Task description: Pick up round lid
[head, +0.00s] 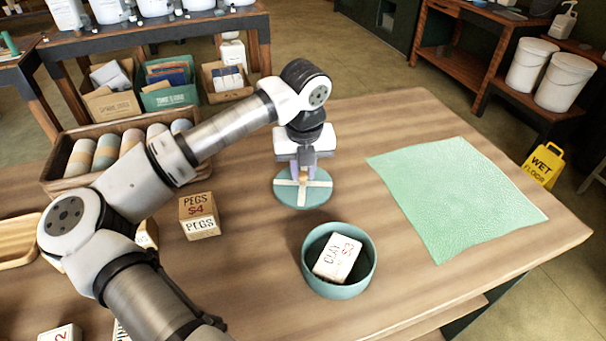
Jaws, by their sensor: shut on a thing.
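The round lid (289,194) is a flat teal disc with a pale cross-shaped strip on top. It is in the middle of the head view, over the wooden table, behind the round teal tub. My gripper (302,173) points down at the lid's centre and is shut on its raised cross strip. I cannot tell whether the lid touches the table or is slightly above it. The open tub (366,262) stands in front of it, with a white box (338,258) marked CLAY inside.
A green textured mat (455,195) lies at the right of the table (420,112). A PEGS box (199,216) stands left of the lid. A wooden crate (66,185) of several rolls is at the back left. Bare tabletop lies between lid and mat.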

